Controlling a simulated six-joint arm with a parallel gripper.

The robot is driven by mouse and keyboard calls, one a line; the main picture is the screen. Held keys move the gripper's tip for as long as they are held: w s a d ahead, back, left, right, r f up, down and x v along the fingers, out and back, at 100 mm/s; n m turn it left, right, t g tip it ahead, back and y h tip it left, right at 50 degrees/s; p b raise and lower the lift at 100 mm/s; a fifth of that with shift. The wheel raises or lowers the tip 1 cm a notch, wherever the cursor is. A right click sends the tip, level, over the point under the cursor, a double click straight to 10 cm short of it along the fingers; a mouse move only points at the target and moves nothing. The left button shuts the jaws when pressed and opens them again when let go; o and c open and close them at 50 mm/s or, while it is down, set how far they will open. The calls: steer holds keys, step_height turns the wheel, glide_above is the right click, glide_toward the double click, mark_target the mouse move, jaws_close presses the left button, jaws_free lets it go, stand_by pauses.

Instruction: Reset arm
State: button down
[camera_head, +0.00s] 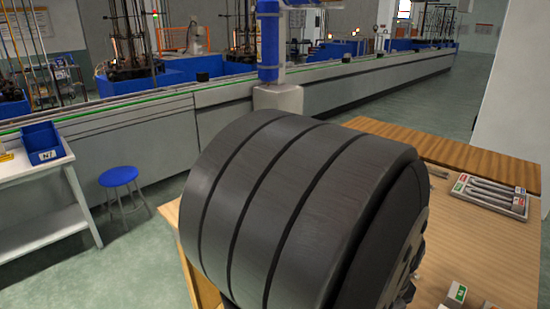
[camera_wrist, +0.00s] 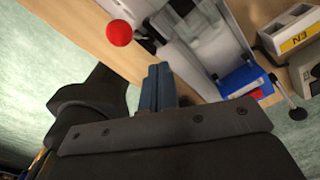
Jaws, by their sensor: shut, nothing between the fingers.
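My gripper (camera_wrist: 159,72) shows in the wrist view. Its two narrow blue-grey fingers lie side by side, shut, with nothing between them. They point over the edge of a wooden table (camera_wrist: 85,30). In the head view a large dark grooved cylinder, apparently part of my own arm, fills the middle and hides much of the wooden table (camera_head: 490,160). The gripper does not show in the head view.
In the wrist view a red ball (camera_wrist: 119,33), a grey-white apparatus (camera_wrist: 210,45), a blue bin (camera_wrist: 243,80) and a labelled device (camera_wrist: 296,36) lie ahead. In the head view a tray of tubes (camera_head: 490,196) is at the right and a blue stool (camera_head: 118,176) at the left.

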steer(key=shift+f, duration=0.6)
steer(key=shift+r, duration=0.1)
step_height(320, 180, up, 8)
step_height(320, 180, down, 9)
steer(key=shift+r, duration=0.2)
steer(key=shift+w+a+r, duration=0.15)
steer(key=shift+w+a, duration=0.25)
steer(key=shift+s+d+r, duration=0.1)
steer(key=shift+s+d, duration=0.55)
steer(key=shift+s+d+f, duration=0.2)
steer(key=shift+s+d, duration=0.35)
steer(key=shift+s, duration=0.05)
steer(key=shift+s+d+f, duration=0.35)
steer(key=shift+s+d, duration=0.15)
